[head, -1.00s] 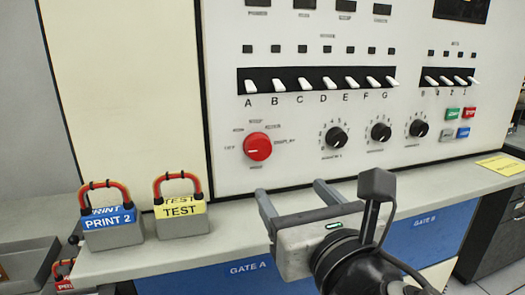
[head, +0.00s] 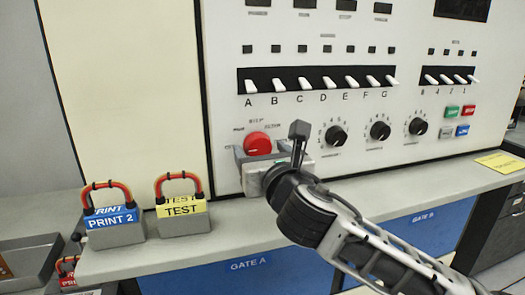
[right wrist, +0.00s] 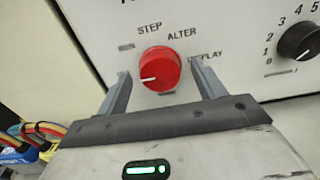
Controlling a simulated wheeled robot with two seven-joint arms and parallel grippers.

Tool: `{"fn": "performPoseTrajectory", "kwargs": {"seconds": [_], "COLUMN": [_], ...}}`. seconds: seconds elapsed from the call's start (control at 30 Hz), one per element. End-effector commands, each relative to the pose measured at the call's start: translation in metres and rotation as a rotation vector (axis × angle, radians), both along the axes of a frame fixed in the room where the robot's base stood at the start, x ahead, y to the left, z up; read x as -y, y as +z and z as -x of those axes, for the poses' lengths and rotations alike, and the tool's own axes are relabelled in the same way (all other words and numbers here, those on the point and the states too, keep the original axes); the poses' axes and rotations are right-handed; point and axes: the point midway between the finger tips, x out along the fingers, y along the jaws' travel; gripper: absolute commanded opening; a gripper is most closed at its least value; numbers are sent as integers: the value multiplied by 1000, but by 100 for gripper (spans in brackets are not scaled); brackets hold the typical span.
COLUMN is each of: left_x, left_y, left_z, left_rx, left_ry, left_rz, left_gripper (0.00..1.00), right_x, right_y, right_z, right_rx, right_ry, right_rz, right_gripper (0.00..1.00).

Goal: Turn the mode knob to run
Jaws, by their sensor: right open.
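The mode knob (head: 258,143) is a round red knob on the white panel. It also shows in the right wrist view (right wrist: 159,70), with its white pointer line aimed left and slightly down. STEP, ALTER and a partly covered DISPLAY are printed around it; a label at its upper left is too blurred to read. My right gripper (head: 261,149) is open in front of the panel, its two fingers on either side of the knob with gaps showing. My gripper body hides the knob's lower surroundings in the head view. My left gripper is not in view.
Three black dials (head: 336,136) and a row of white switches (head: 324,84) lie right of and above the knob.

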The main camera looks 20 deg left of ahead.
Motion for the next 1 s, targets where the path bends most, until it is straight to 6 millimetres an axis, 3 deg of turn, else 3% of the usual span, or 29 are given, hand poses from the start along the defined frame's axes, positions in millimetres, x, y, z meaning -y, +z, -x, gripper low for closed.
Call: {"fn": "performPoseTrajectory", "kwargs": {"seconds": [0.27, 0.4, 0.43, 0.77, 1.0], "left_x": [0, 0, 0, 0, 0], "left_y": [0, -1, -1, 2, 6], "left_z": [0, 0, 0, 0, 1], "left_rx": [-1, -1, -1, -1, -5], "left_ry": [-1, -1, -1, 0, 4], "left_rz": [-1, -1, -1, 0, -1], "left_gripper": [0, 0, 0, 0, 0], "right_x": [0, 0, 0, 0, 0], "right_y": [0, 0, 0, 1, 1], "right_z": [-1, -1, -1, -1, -1], "right_rx": [1, 0, 0, -21, -98], "right_ry": [0, 0, 0, 0, -1], "right_rz": [-1, 0, 0, -29, -141], "right_gripper": [66, 27, 24, 24, 24]}}
